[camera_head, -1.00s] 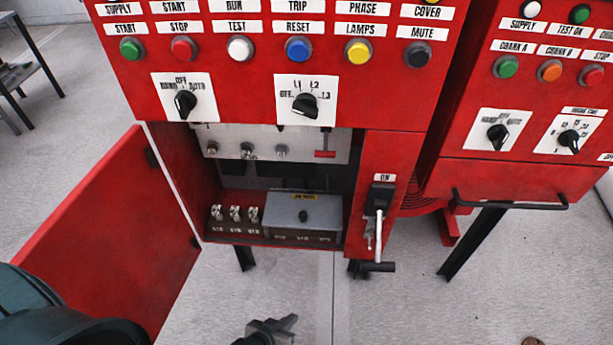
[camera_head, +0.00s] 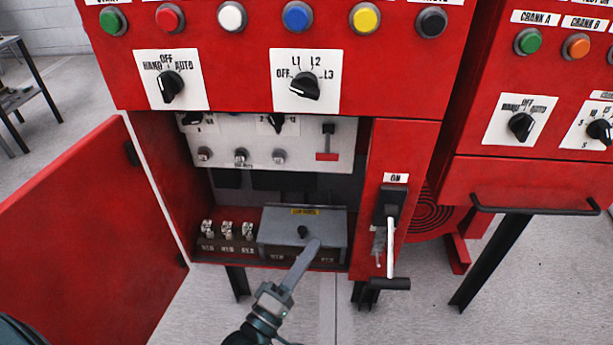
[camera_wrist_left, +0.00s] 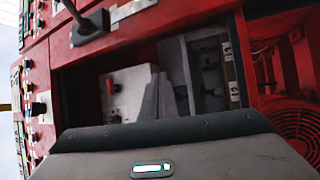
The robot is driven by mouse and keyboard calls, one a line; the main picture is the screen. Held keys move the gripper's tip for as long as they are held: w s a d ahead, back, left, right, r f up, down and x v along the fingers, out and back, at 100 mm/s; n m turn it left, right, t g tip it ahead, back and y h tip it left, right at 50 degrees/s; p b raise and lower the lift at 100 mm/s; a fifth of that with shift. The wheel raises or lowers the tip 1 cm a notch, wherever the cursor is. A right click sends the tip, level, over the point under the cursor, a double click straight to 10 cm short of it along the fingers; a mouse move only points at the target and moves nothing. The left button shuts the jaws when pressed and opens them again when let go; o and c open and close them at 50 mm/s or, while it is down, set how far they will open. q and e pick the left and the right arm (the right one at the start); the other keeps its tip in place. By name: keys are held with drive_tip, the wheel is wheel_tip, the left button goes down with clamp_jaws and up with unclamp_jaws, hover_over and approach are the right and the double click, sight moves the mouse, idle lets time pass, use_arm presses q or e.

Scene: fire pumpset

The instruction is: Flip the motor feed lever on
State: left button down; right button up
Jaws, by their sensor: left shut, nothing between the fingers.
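A lever with a black mount (camera_head: 390,205) and a pale shaft sits on the red panel right of the open compartment, under an "ON" label (camera_head: 395,178). Its shaft hangs down and ends in a black crossbar handle (camera_head: 388,284). Inside the compartment a small red-handled switch (camera_head: 327,155) sits on the white plate; it also shows in the left wrist view (camera_wrist_left: 110,86). No readable label names either one as the motor feed. My left gripper (camera_head: 313,246) is shut and empty, in front of a grey box; contact cannot be told. My right gripper is not in view.
The grey box (camera_head: 275,226) with a black knob stands on the compartment floor, beside several small metal switches (camera_head: 227,230). The open red door (camera_head: 75,225) stands at the left. A black bar handle (camera_head: 535,210) juts out at the right.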

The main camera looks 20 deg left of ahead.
sight(327, 150)
use_arm(q)
drive_tip(key=a+r+n+t+y, duration=0.5)
drive_tip(key=a+r+n+y, duration=0.1)
drive_tip(key=n, duration=0.4)
drive_tip(key=shift+s+a+r+t, duration=0.15)
drive_tip(key=shift+a+r+t, duration=0.2)
drive_tip(key=shift+r, duration=0.25)
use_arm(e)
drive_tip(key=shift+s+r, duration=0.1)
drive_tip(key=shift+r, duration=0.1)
